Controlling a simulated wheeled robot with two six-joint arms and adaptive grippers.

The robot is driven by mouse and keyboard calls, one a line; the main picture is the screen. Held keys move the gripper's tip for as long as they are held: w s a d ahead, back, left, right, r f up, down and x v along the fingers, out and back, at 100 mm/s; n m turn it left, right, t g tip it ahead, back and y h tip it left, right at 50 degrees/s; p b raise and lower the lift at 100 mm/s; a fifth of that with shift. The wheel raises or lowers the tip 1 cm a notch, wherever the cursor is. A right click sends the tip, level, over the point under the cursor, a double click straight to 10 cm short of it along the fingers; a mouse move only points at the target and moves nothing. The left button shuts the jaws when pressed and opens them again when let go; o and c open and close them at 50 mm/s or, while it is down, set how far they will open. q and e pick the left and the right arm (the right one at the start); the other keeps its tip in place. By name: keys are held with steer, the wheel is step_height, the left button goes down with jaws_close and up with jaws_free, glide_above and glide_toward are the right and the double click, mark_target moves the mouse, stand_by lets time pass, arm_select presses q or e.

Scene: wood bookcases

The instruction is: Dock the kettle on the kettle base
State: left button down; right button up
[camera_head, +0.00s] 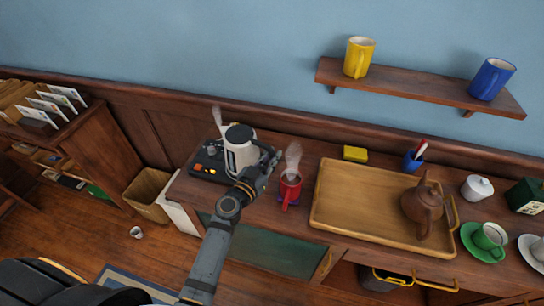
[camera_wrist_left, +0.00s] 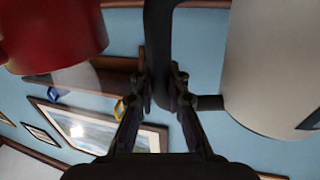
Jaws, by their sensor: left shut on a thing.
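The kettle (camera_head: 240,155) is white with a dark lid and a black handle. It stands upright above the dark kettle base (camera_head: 207,171), which has small orange lights. The kettle hides part of the base, and I cannot tell whether the two touch. My left gripper (camera_head: 262,168) is shut on the kettle's handle, on the kettle's right side. In the left wrist view my left gripper (camera_wrist_left: 163,88) closes around the black handle (camera_wrist_left: 158,45), with the kettle's pale body (camera_wrist_left: 275,70) to the right. My right gripper is not in view.
A steaming red mug (camera_head: 290,188) stands close to the right of my left gripper. Further right are a wooden tray (camera_head: 340,205) with a brown teapot (camera_head: 422,205), a yellow sponge (camera_head: 355,154) and a blue cup (camera_head: 412,161). A waste bin (camera_head: 148,192) stands left of the sideboard.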

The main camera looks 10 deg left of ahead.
arm_select(q)
steer(key=shift+f+b, duration=0.25)
steer(key=shift+b, duration=0.1)
steer(key=c, duration=1.6)
jaws_free()
steer(key=shift+c, duration=0.2)
steer(key=shift+f, duration=0.1)
steer(key=shift+s, duration=0.2)
steer(key=b+v, duration=0.4)
steer(key=v, duration=0.6)
steer(key=shift+s+a, duration=0.15)
steer(key=shift+s, duration=0.15)
